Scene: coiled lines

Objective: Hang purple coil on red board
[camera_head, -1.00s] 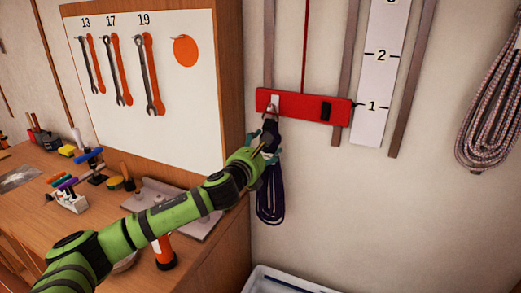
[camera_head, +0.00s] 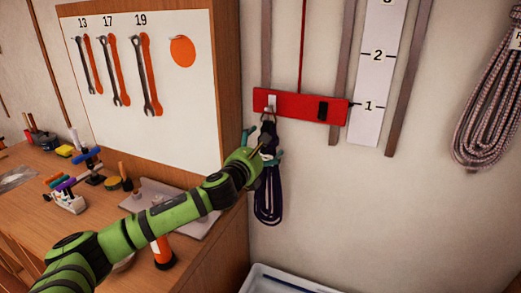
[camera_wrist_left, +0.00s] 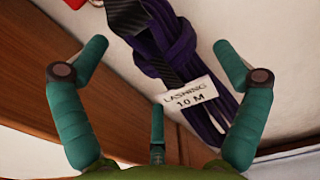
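The purple coil (camera_head: 267,200) hangs below the left hook of the red board (camera_head: 300,106) on the wall. A ring at its top appears to be on that hook, and its dark strap runs down from there. In the left wrist view the coil (camera_wrist_left: 180,65) carries a white tag reading "LASHING 10 M". My left gripper (camera_head: 266,148) is in front of the coil's upper part. In the left wrist view its teal fingers (camera_wrist_left: 160,62) are spread wide on either side of the coil, not closed on it. My right gripper is not in view.
A workbench (camera_head: 105,222) with tools and a wrench panel (camera_head: 150,100) stand at the left. A pale bin (camera_head: 285,280) is on the floor below. Another coiled rope (camera_head: 490,110) hangs at the right. A numbered strip (camera_head: 376,80) is on the wall beside the board.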

